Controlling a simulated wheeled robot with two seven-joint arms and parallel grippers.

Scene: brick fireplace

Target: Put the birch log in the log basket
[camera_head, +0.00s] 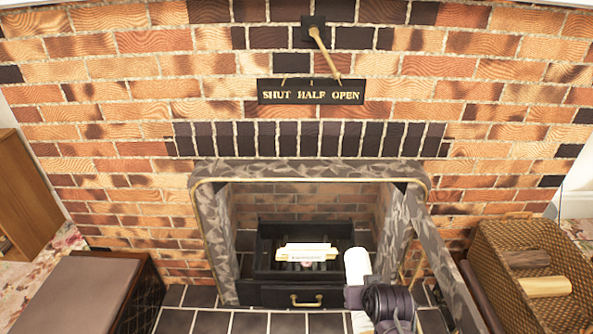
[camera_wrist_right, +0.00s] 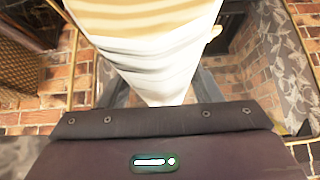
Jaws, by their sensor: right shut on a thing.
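The white birch log (camera_head: 357,266) stands out pale in front of the right part of the fireplace opening. My right gripper (camera_head: 381,296) is shut on it. In the wrist view the log (camera_wrist_right: 160,50), white with tan bands, fills the top middle and hides the fingertips. The wicker log basket (camera_head: 495,260) stands at the far right, apart from the gripper. A dark log (camera_head: 528,258) and a pale log (camera_head: 545,287) lie in it. My left gripper is not in view.
A grate (camera_head: 266,250) with pale pieces (camera_head: 305,252) on it sits in the fireplace. A grey patterned panel (camera_head: 432,250) stands between the gripper and the basket. A brown-topped box (camera_head: 75,295) is at left. A lever (camera_head: 322,52) hangs above its sign (camera_head: 310,91).

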